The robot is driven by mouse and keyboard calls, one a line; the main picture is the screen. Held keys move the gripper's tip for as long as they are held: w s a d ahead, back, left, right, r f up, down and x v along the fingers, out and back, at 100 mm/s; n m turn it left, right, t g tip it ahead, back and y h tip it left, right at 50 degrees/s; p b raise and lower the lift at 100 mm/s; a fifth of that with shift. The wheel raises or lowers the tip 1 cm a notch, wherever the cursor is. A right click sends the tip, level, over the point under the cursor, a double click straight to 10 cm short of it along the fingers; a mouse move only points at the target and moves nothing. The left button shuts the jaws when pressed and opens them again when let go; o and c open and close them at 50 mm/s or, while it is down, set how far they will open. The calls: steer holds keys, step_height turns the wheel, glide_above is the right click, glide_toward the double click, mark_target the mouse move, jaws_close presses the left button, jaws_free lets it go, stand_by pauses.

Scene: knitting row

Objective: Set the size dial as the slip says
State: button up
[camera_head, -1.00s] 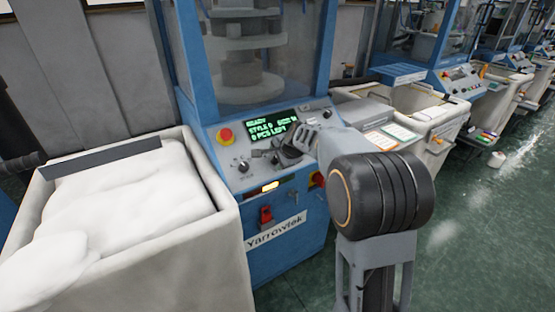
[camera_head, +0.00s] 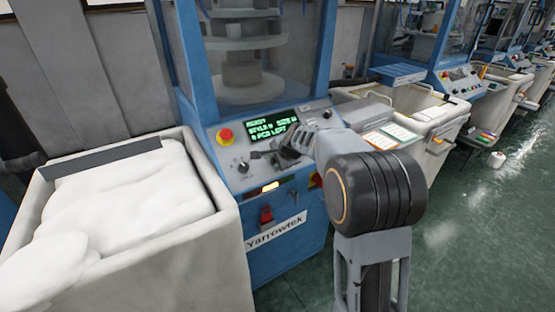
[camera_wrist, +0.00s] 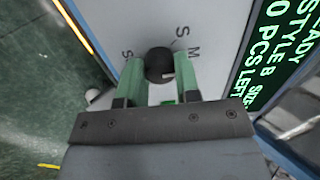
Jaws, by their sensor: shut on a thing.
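The size dial (camera_wrist: 158,62) is a round black knob on the grey panel in the wrist view, with a small pale mark on its near side. Letters S, S and M stand around it. My gripper (camera_wrist: 160,78) has its two green fingers closed on the dial, one on each side. In the head view my gripper (camera_head: 291,148) is at the panel below the display and hides the dial. The green display (camera_head: 272,131) shows READY, STYLE, SIZE and PCS LEFT lines; the size value is too small to read surely.
A second black knob (camera_head: 243,167) and a red stop button (camera_head: 226,135) are on the panel's left. An orange-edged card (camera_head: 380,140) and a green-edged card (camera_head: 400,131) lie to the right, their writing unreadable. A bin (camera_head: 215,245) of white material stands at left.

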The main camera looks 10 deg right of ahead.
steer(key=shift+f, duration=0.1)
steer(key=shift+f+n+b, duration=0.1)
steer(key=shift+n+b, duration=1)
steer(key=shift+b, duration=0.05)
steer(key=shift+n+b, duration=1)
steer(key=shift+n, duration=0.2)
steer(key=shift+n+b, duration=1.3)
steer(key=shift+n, duration=0.9)
steer(key=shift+r, duration=0.2)
steer(key=o, duration=0.9)
steer(key=v, duration=0.7)
steer(key=p+v, duration=0.1)
steer(key=v, duration=0.5)
steer(key=shift+s+d+r, duration=0.2)
steer(key=shift+d+r, duration=0.1)
